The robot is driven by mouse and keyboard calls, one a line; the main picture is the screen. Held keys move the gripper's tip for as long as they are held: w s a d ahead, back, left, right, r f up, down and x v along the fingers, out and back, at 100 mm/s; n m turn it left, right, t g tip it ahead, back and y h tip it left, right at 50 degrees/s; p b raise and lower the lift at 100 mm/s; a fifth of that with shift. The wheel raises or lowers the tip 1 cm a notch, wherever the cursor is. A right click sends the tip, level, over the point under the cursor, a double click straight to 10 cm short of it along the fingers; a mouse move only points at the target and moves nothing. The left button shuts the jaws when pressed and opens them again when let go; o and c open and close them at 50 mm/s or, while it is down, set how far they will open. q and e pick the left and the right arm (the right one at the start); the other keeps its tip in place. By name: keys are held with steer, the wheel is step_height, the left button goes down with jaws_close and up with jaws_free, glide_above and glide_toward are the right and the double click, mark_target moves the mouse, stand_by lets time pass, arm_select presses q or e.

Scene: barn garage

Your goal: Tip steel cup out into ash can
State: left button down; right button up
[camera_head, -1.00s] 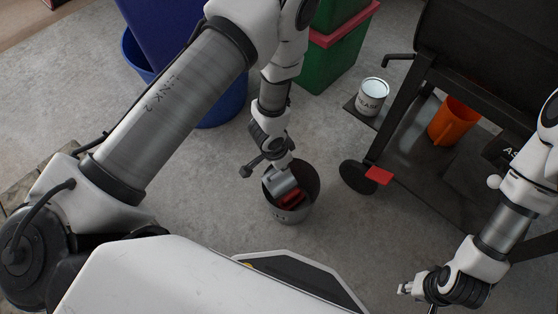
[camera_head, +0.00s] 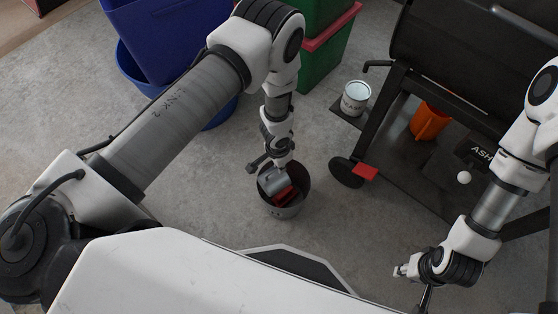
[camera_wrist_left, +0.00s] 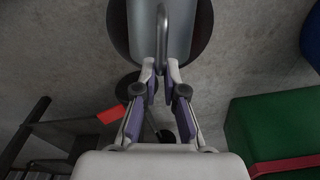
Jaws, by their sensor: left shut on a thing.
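The steel cup (camera_head: 274,181) is grey metal and sits over the mouth of the ash can, tilted as far as the head view shows. My left gripper (camera_head: 279,163) comes down from above it. In the left wrist view its fingers (camera_wrist_left: 160,85) are shut on the handle of the cup (camera_wrist_left: 147,30). The ash can (camera_head: 290,211) is a dark grey round bucket on the floor; something red (camera_head: 286,196) shows in its mouth. The cup's inside is hidden. My right gripper (camera_head: 403,271) is at lower right, away from the can; its fingers are too small to judge.
A black grill cart (camera_head: 388,110) stands at right with a wheel (camera_head: 346,172) near the can. It bears a white tin (camera_head: 356,98), an orange container (camera_head: 430,121) and a black box marked ASH (camera_head: 476,160). Blue and green bins (camera_head: 330,52) stand behind. Floor left of the can is clear.

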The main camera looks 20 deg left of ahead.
arm_select(q)
steer(key=p, duration=0.2)
steer(key=shift+w+r+p, duration=0.1)
steer(key=shift+r+p, duration=0.05)
steer(key=shift+p, duration=0.25)
steer(key=w+p, duration=0.1)
steer(key=p, duration=0.3)
steer(key=shift+d+g+y, duration=0.15)
steer(key=shift+g+y, duration=0.15)
steer(key=shift+y, duration=0.1)
steer(key=p, duration=0.4)
steer(key=shift+d+g, duration=0.2)
steer(key=shift+g, duration=0.1)
steer(key=w+d+g+y+b, duration=0.1)
steer(key=b, duration=0.5)
steer(key=w+d+f+g+b, duration=0.1)
steer(key=w+b, duration=0.1)
steer(key=b, duration=0.4)
steer(key=shift+g+y, duration=0.4)
